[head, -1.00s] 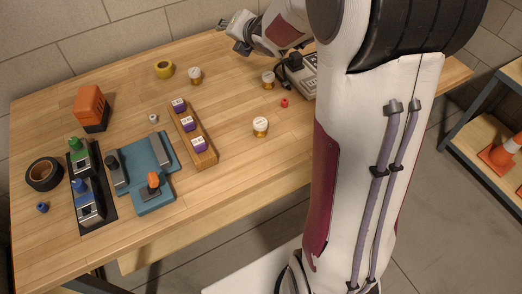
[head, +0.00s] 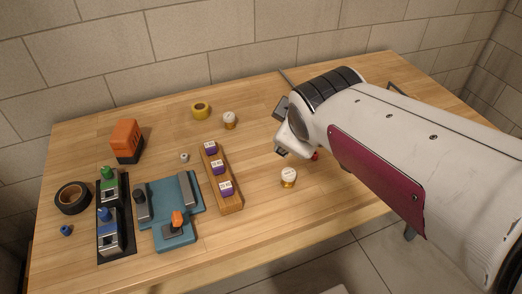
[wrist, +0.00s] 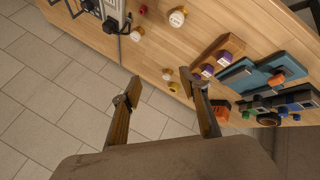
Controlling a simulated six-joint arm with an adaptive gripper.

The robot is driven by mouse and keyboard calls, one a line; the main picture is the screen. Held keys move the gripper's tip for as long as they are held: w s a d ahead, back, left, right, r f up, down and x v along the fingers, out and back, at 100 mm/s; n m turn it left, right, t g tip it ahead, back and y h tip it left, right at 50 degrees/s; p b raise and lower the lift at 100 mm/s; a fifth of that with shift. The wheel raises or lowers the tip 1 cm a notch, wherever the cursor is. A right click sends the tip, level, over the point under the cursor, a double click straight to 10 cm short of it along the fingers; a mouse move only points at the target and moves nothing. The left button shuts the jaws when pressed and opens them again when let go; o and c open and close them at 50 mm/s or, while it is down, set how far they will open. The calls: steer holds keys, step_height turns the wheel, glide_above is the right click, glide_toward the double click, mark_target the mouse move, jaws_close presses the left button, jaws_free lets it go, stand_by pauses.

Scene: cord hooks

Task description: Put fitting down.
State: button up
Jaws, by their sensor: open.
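My gripper (wrist: 157,92) is open, with nothing between its fingers in the wrist view. In the head view my gripper (head: 281,125) is partly hidden by my arm, over the back right of the table. Small fittings lie on the wooden table. A red one (head: 315,155) shows beside my arm and also in the wrist view (wrist: 143,9). A pale grey one (head: 184,157) lies left of the wooden rack, and a blue one (head: 66,230) near the left front. I cannot tell which one the task means.
A wooden rack (head: 232,205) holds purple labelled items. A teal fixture (head: 157,190), black tray (head: 118,253), black tape (head: 72,197), orange block (head: 126,134), yellow tape (head: 200,110) and white-lidded jars (head: 289,176) stand about. A grey device (wrist: 112,14) lies near the table edge.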

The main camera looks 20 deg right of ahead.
steer(key=s+a+f+m+g+y, duration=0.1)
steer(key=s+a+m, duration=0.2)
steer(key=s, duration=0.4)
steer(key=s+a+f+m+g+y, duration=0.1)
steer(key=s+a+f+m, duration=0.1)
steer(key=s+a+m, duration=0.2)
steer(key=s, duration=0.3)
steer(key=shift+m, duration=0.3)
steer(key=shift+s, duration=0.1)
steer(key=o, duration=1.5)
steer(key=shift+d, duration=0.1)
steer(key=shift+o, duration=0.6)
steer(key=shift+d+f, duration=0.1)
steer(key=shift+d, duration=0.1)
steer(key=w+d+f+m+g+y, duration=0.1)
steer(key=w+d+f+m+y, duration=0.1)
steer(key=w+d+m, duration=1.3)
steer(key=f+m, duration=0.1)
steer(key=m, duration=0.1)
steer(key=shift+f+m+g+y, duration=0.3)
steer(key=shift+f+g, duration=0.1)
